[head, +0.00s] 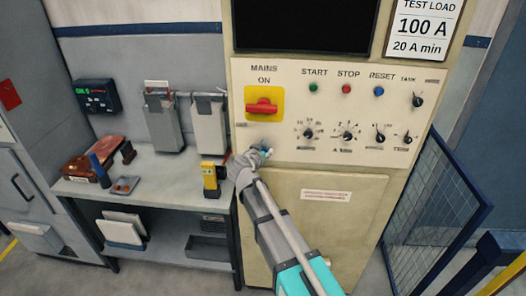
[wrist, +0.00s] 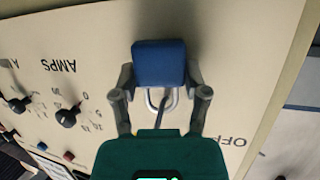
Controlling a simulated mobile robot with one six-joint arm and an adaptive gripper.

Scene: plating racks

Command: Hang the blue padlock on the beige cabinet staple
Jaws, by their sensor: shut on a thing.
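My gripper (wrist: 160,75) is shut on the blue padlock (wrist: 160,60), with one finger on each side of its body. The padlock's silver shackle (wrist: 151,100) shows between the fingers, on the side toward the gripper's palm. A thin dark piece shows by the shackle; I cannot tell whether it is the staple or passes through the shackle. In the head view my gripper (head: 264,151) is at the front of the beige cabinet (head: 310,240), just below the red mains switch (head: 263,107). The staple is not clearly visible, and contact with the cabinet cannot be told.
Knobs and push buttons (head: 346,89) line the panel right of my gripper. A workbench (head: 165,170) at left holds a yellow device (head: 211,178), a brown case (head: 92,160) and a small tray (head: 125,185). A blue mesh gate (head: 435,215) stands at right.

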